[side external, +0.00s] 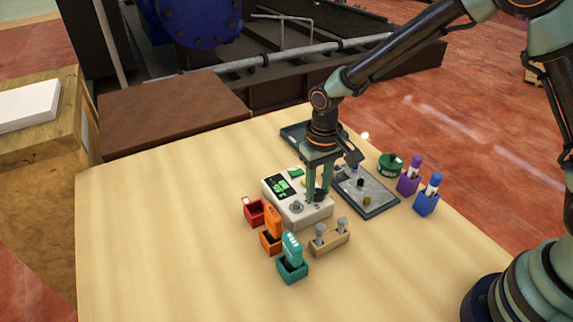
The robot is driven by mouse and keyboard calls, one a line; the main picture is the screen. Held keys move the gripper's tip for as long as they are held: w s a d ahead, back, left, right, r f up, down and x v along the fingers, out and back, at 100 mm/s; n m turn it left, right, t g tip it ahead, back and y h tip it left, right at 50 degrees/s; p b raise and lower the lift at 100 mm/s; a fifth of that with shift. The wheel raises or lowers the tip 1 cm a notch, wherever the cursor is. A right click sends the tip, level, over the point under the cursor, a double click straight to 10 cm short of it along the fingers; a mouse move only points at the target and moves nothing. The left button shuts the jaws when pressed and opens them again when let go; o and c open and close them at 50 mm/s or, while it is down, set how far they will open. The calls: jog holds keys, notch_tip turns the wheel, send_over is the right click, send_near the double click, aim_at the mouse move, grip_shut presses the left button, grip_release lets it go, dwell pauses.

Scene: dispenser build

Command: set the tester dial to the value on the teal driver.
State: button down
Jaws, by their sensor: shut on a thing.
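The tester (283,207) is a white box with a dark screen with green marks, standing near the middle of the table. My gripper (317,197) points straight down over the tester's right part. Its fingers are shut on a small dark knob on the tester's top, which looks like the dial; the fingers partly hide it, and its setting cannot be read. A grey round knob (297,207) stands just left of the fingers. The teal driver (291,245) stands upright in a teal holder (292,272) in front of the tester. Its pale label is too small to read.
An orange driver (273,220) and a red holder (254,212) stand left of the teal one. A wooden block with grey pegs (329,238) stands close in front of the tester. A grey tray (377,208), green round item (391,164), purple (409,183) and blue (426,204) holders lie right.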

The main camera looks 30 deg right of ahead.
aim_at(318, 192)
jog(key=c, duration=0.5)
grip_release()
jog(key=shift+c, duration=0.2)
notch_tip(318, 192, up, 12)
jog(key=shift+r, duration=0.1)
jog(key=s+d+r+t, duration=0.5)
jog(key=s+d+r, duration=0.3)
jog(key=s+d, duration=0.4)
jog(key=shift+d+r+t, duration=0.2)
jog(key=shift+d+t, duration=0.1)
jog(key=shift+d, duration=0.55)
